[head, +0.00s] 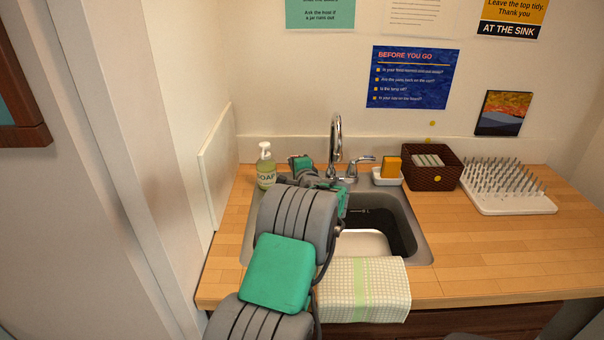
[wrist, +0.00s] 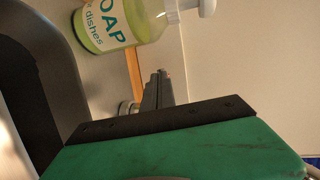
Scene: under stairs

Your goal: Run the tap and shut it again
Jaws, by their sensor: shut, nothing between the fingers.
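The chrome tap (head: 337,132) stands upright behind the sink (head: 424,245), with a tall curved spout. Its lever handle (head: 364,158) sticks out on the right of the tap base. I see no water stream, but my arm hides part of the basin. My arm reaches over the sink's left side. My gripper (wrist: 158,82) is shut and empty, pointing toward the soap bottle (wrist: 125,22) in the wrist view, apart from it. The tap is not seen in the wrist view. In the head view my wrist is left of the tap and partly hides the area before it.
The soap bottle stands at the sink's back left corner. A sponge (head: 392,163) on a white dish, a brown basket (head: 434,178) and a white drying rack (head: 510,203) stand to the right. A checked towel (head: 365,290) hangs over the front edge. The right counter (head: 480,255) is clear.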

